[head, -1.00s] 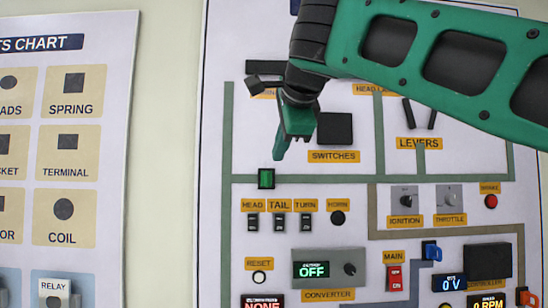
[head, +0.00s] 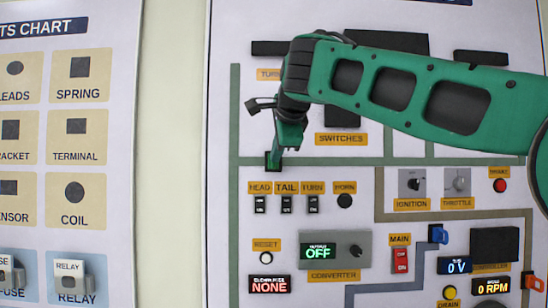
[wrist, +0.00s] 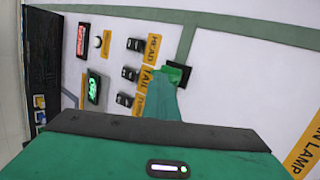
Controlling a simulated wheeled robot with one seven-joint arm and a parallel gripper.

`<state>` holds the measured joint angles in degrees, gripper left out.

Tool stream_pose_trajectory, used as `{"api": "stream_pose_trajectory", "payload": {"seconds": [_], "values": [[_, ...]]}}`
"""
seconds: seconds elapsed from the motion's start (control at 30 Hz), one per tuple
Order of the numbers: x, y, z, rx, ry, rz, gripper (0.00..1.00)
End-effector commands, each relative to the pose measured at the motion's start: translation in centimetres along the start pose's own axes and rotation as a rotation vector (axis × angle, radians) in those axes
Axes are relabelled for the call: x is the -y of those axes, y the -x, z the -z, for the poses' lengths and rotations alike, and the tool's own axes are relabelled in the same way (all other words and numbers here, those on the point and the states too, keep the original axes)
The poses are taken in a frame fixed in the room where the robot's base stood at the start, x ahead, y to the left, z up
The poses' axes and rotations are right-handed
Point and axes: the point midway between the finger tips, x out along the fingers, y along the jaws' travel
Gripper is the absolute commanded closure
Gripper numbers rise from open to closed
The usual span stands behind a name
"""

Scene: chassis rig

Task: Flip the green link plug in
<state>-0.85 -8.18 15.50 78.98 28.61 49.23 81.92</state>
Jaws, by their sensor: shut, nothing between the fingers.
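The green link plug (wrist: 173,75) sits at a small black-framed spot on the panel's green line, above the HEAD label. In the head view my gripper's tip covers most of this spot, and only the dark frame shows around it. My gripper (head: 275,158) points down and is shut, with nothing between its fingers. In the wrist view my gripper's tip (wrist: 167,95) is right at the plug and overlaps it. I cannot tell whether they touch, nor how the plug is tilted.
HEAD, TAIL and TURN switches (head: 286,205) sit just below the plug, with a black HORN button (head: 344,200) beside them. The converter box (head: 337,257) reads OFF. A red MAIN switch (head: 401,260) and a blue plug (head: 438,234) are lower right. A parts chart (head: 70,130) hangs left.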

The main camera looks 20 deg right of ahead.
Motion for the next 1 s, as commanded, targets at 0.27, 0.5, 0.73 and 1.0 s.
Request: {"api": "stream_pose_trajectory", "payload": {"seconds": [0.27,0.5,0.73,1.0], "values": [[0.2,-0.5,0.1,-0.001,0.0,-0.001,1.0],[1.5,-2.5,0.6,-0.001,-0.001,0.0,1.0],[1.6,-2.5,0.7,-0.002,-0.001,0.003,1.0],[1.1,-1.6,0.6,-0.002,0.0,0.003,1.0]]}}
